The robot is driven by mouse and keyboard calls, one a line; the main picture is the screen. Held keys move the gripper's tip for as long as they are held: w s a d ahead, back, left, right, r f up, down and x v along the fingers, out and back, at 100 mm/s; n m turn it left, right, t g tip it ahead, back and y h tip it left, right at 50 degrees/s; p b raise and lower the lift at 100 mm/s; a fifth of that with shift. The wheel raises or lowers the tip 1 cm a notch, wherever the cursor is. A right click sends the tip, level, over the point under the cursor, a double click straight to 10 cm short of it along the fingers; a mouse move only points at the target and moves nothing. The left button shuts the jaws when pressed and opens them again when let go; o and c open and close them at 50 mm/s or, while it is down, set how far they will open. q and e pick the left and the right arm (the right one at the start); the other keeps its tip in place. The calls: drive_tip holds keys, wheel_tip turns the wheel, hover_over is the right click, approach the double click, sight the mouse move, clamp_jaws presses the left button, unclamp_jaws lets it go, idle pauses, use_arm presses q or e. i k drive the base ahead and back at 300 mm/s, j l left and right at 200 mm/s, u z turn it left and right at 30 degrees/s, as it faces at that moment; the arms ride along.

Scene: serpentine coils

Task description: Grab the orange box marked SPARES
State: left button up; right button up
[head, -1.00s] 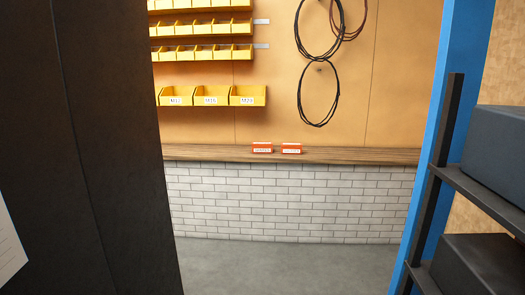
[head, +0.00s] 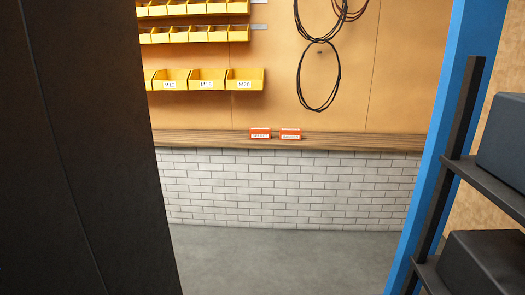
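Two small orange boxes with white labels sit side by side on a wooden ledge (head: 200,138) along the far wall. The left orange box (head: 260,134) has a label that seems to read SPARES, but it is small and blurred. The right orange box (head: 290,134) has a label too small to read surely. A narrow gap separates the two boxes. Neither of my grippers shows in the head view.
A dark panel (head: 80,150) fills the left side. A blue post (head: 440,130) and a rack with dark bins (head: 485,262) stand at right. Grey floor (head: 280,262) lies open between them, up to a white brick wall (head: 290,190). Yellow bins (head: 207,80) and cable coils (head: 319,77) hang above.

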sight(255, 133)
drive_tip(key=i, duration=2.55)
